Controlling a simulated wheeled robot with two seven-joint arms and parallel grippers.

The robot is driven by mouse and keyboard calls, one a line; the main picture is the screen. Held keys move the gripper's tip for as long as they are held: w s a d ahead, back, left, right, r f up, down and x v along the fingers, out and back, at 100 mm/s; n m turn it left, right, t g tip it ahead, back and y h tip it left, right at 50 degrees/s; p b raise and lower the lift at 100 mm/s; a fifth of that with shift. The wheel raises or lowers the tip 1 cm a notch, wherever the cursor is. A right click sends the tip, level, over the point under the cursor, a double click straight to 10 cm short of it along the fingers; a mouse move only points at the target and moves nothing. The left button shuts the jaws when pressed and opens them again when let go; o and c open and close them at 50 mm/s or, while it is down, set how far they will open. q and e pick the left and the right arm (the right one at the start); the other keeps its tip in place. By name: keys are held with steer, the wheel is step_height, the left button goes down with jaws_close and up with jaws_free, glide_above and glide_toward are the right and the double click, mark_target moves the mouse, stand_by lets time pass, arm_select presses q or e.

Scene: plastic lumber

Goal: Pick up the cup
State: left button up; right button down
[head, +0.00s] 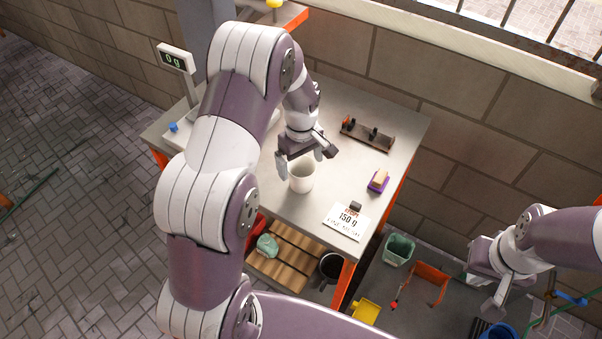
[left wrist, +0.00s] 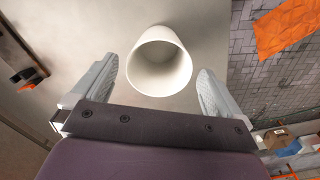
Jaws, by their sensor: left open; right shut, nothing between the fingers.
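The white cup (head: 301,178) stands upright on the grey table near its front edge. In the left wrist view the cup (left wrist: 159,62) shows its open, empty mouth, centred just beyond the fingertips. My left gripper (head: 305,160) is open just above and behind the cup in the head view. In the left wrist view its two fingers (left wrist: 156,85) stand wide apart, one to each side of the cup, with gaps showing. My right gripper (head: 482,290) is shut and empty, away from the table at the lower right.
On the table (head: 390,140) are a dark rack (head: 368,134), a sponge on a purple holder (head: 379,180), a "150 g" card (head: 346,222) and a scale display reading 0 g (head: 175,58).

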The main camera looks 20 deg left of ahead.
mark_target(302, 175)
arm_select(q)
steer(key=shift+d+f, duration=0.2)
steer(key=shift+f, duration=1)
steer(key=shift+a+f, duration=0.1)
steer(key=shift+f, duration=0.15)
steer(key=c, duration=1)
